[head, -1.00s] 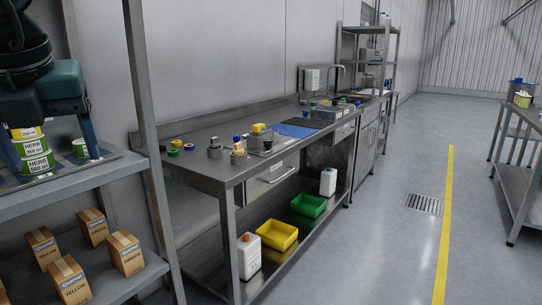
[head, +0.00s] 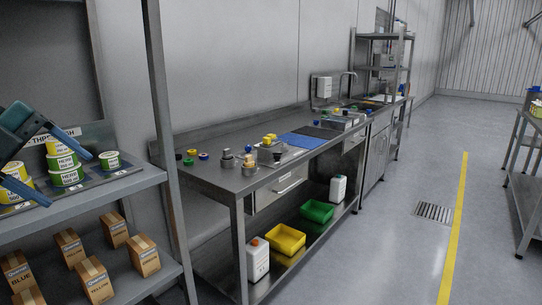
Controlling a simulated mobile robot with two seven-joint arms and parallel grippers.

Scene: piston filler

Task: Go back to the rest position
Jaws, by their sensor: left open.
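My left gripper (head: 24,160) comes in from the left edge, its blue fingers apart and nothing between them. Another yellow-labelled tub (head: 14,192) is partly behind the gripper's lower finger. My right gripper is out of view.
Several cardboard boxes (head: 98,280) stand on the rack's lower shelf. A rack post (head: 162,110) separates it from the steel workbench (head: 208,174). Yellow (head: 285,240) and green (head: 317,211) bins sit under the bench. The floor (head: 400,255) to the right is clear, with a drain grate (head: 434,212).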

